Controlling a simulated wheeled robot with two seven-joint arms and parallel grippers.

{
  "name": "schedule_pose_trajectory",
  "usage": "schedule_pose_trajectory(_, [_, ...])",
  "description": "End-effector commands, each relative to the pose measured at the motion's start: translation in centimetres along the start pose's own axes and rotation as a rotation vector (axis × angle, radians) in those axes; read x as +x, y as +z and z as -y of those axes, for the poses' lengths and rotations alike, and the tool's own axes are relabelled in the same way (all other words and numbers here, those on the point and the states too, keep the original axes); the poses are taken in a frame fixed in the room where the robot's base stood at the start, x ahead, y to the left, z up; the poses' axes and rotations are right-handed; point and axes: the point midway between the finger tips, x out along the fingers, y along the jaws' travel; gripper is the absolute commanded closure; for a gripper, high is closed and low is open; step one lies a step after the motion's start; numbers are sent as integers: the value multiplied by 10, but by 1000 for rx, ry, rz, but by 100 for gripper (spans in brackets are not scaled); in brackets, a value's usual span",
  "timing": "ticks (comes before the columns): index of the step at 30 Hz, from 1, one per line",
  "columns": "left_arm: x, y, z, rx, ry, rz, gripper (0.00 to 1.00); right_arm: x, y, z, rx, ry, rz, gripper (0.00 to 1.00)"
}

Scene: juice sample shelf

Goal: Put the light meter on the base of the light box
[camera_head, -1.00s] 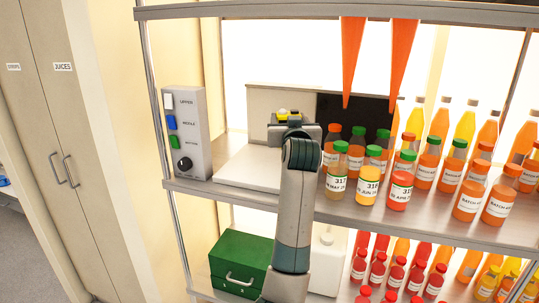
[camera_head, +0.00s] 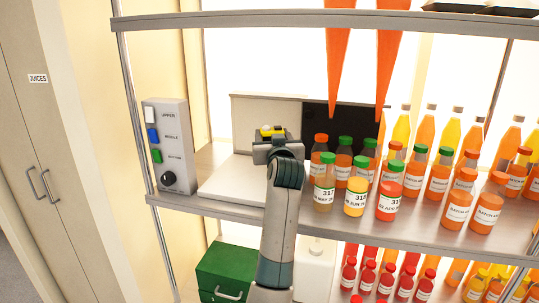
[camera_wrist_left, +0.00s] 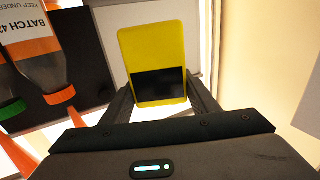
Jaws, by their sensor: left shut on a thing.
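The light meter (camera_head: 267,131) is a small yellow block with a dark screen. It also shows in the left wrist view (camera_wrist_left: 152,45), upright between the fingers. My left gripper (camera_head: 272,142) is shut on it, in front of the light box's back panel (camera_head: 255,113) and above the right part of its white base (camera_head: 230,182). The gripper and arm hide part of the base, and I cannot tell how high the meter's lower end is above it. My right gripper is not in view.
Several capped juice bottles (camera_head: 355,197) stand close to the right of my left arm. A grey switch box (camera_head: 167,145) stands left of the base. Two orange pointed shapes (camera_head: 338,60) hang above. The base's left part is bare. A green case (camera_head: 228,268) sits below.

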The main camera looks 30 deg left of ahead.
Motion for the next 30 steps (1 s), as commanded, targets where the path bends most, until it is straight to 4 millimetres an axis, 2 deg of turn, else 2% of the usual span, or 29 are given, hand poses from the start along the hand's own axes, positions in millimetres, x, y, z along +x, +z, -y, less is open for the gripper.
schedule_pose_trajectory(1, [0, 5, 0, 2, 0, 1, 76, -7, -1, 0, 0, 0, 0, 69])
schedule_pose_trajectory(6, [0, 21, 0, 1, 0, -2, 76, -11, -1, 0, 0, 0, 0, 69])
schedule_pose_trajectory(18, [0, 26, 0, 0, 0, -2, 76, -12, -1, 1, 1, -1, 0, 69])
schedule_pose_trajectory(25, [0, 51, 0, 2, 0, 0, 76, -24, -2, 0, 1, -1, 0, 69])
schedule_pose_trajectory(30, [0, 60, 0, 0, 0, -3, 76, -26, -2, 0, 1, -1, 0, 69])
